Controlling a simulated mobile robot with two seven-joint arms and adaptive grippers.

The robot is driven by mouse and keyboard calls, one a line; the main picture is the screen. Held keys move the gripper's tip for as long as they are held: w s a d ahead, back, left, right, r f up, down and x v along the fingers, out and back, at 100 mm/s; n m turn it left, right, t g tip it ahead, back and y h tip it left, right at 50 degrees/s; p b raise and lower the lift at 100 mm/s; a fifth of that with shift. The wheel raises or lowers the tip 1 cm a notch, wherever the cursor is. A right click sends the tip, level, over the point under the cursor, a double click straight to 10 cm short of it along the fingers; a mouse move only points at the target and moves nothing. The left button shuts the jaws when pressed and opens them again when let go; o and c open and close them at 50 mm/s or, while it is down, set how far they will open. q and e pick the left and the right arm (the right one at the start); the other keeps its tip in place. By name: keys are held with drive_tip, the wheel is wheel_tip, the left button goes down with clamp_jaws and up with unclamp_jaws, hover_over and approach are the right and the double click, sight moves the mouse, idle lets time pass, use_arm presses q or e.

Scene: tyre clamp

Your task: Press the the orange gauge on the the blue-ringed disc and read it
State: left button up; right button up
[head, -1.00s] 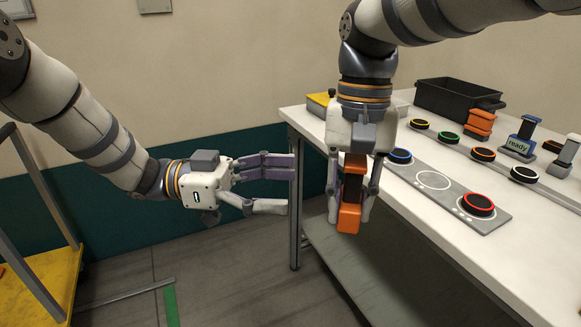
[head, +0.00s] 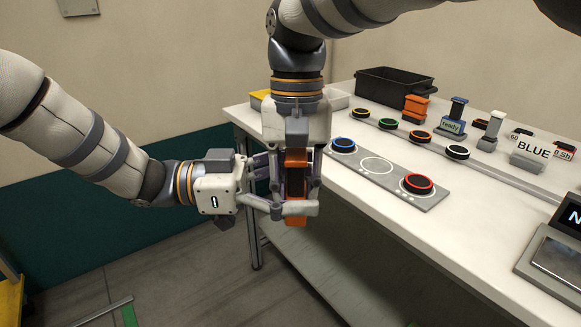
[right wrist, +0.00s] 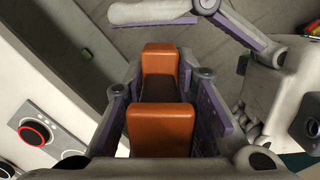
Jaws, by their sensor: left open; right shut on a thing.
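The orange gauge (head: 296,160), two orange ends with a dark middle, is gripped between the fingers of my right gripper (head: 299,186), which points down in front of the table's near edge. The right wrist view shows the gauge (right wrist: 160,125) between both fingers. My left gripper (head: 285,191) is open, with its fingers spread around the gauge; I cannot tell whether they touch it. In the right wrist view, a left finger (right wrist: 150,12) lies beyond the gauge. The blue-ringed disc (head: 343,145) sits at the far left end of a grey plate, clear of both grippers.
The grey plate (head: 398,188) also holds a red-ringed disc (head: 418,184) and an empty white circle. Behind stand several ringed discs, an orange stand (head: 416,106), a blue "ready" stand (head: 454,115), a BLUE sign (head: 532,148) and a black bin (head: 392,87). A scale-like device (head: 555,262) is at right.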

use_arm(q)
drive_tip(key=c, duration=1.7)
use_arm(e)
drive_tip(key=shift+o, duration=0.2)
use_arm(q)
drive_tip(key=shift+c, duration=0.8)
use_arm(e)
drive_tip(key=o, duration=1.1)
